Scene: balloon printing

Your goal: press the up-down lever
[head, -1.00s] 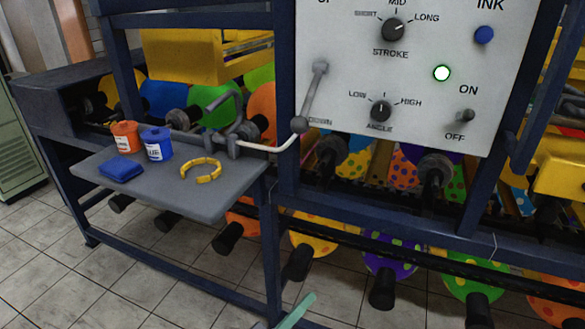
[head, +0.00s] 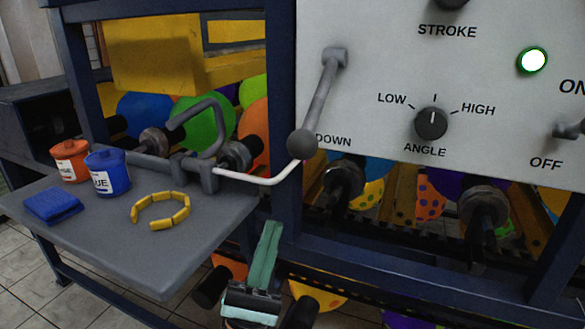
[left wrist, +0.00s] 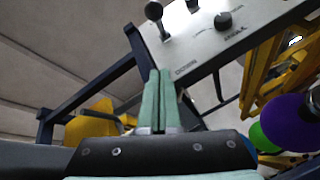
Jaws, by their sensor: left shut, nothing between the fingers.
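The up-down lever (head: 318,105) is a grey rod on the left side of the white control panel (head: 385,90). It runs from its pivot near the top down to a dark ball knob (head: 302,144), which sits beside the DOWN label. The knob also shows near the top of the left wrist view (left wrist: 154,11). My left gripper (head: 272,228) has green fingers and is below the knob, apart from it. Its fingers are shut and empty in the left wrist view (left wrist: 160,75). My right gripper is out of view.
A pale bent bar (head: 262,180) runs under the knob. Dark blue frame posts flank the panel.

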